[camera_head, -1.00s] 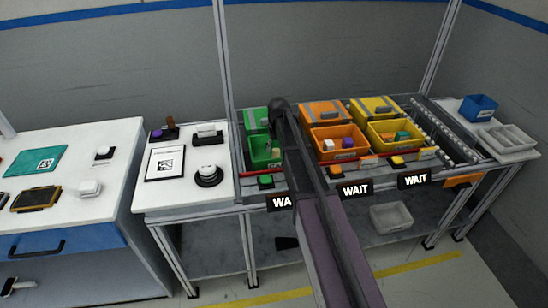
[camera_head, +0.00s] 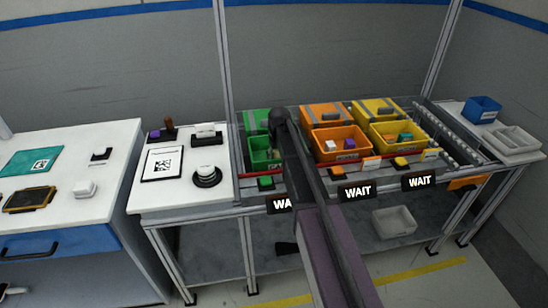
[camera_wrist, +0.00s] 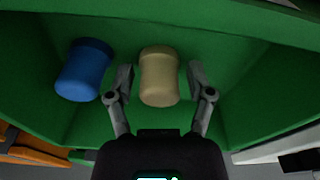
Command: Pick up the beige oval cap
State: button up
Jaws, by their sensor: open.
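The beige oval cap (camera_wrist: 159,77) lies in a green bin (camera_wrist: 225,68) in the wrist view, near the middle. My gripper (camera_wrist: 160,82) is open, with one finger on each side of the cap. I cannot tell whether the fingers touch it. A blue cap (camera_wrist: 84,70) lies in the same bin to the left, outside the left finger. In the head view the green bin (camera_head: 265,152) is partly covered by my arm, and my gripper and the beige cap cannot be made out there.
An orange bin (camera_head: 340,150) and a yellow bin (camera_head: 400,142) with small parts stand to the right of the green bin. The green bin's walls surround the caps closely. A white table (camera_head: 185,195) with a black-framed card stands to the left.

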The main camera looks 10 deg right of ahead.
aim_at(276, 151)
jog(key=c, duration=0.7)
jog(key=shift+r, duration=0.1)
notch_tip(276, 151, up, 10)
jog(key=p, duration=1)
dwell(0.7)
